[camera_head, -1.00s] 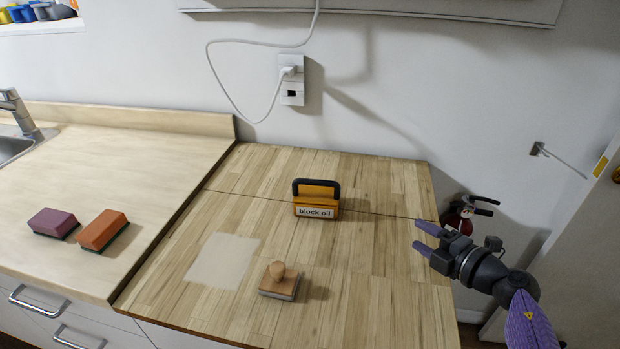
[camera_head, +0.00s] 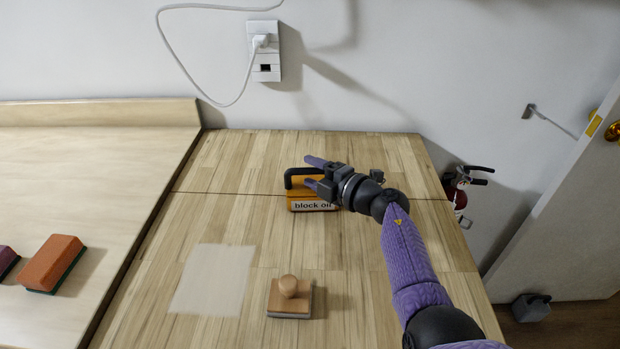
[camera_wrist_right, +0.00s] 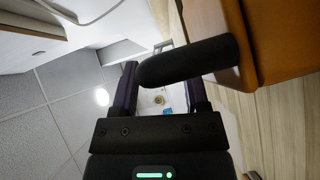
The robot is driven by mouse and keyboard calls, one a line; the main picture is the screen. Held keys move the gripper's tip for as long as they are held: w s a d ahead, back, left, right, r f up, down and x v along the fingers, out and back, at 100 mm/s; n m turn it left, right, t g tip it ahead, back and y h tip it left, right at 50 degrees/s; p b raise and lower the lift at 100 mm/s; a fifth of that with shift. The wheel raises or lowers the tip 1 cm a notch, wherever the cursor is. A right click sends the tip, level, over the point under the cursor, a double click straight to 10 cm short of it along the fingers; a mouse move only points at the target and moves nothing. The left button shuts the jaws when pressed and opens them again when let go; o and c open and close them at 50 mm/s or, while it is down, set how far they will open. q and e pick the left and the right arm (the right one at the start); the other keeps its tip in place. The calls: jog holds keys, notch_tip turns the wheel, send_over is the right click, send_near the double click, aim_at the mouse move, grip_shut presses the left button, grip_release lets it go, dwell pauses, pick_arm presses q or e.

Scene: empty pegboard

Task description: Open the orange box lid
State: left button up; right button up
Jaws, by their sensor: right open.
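The orange box (camera_head: 300,190), labelled "block oil", stands on the wooden worktop with a black handle (camera_head: 289,178) on top. The lid looks closed, though my gripper hides part of the top. My right gripper (camera_head: 314,172) is open at the handle, coming in from the right. In the right wrist view, the black handle (camera_wrist_right: 190,62) crosses in front of the open fingers (camera_wrist_right: 165,90), its rounded end between them. I cannot tell whether they touch it. The orange box (camera_wrist_right: 285,40) shows at the upper right there. My left gripper is out of view.
A wooden-handled block (camera_head: 290,297) sits nearer on the worktop (camera_head: 220,215), beside a pale patch (camera_head: 212,280). An orange-brown block (camera_head: 53,263) lies on the left counter, with a purple one (camera_head: 7,262) at the picture edge. A wall socket (camera_head: 264,50) with a cable is behind.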

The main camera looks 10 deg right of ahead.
jog(key=shift+w+a, duration=0.3)
jog(key=shift+w, duration=0.05)
grip_shut()
dwell(1.2)
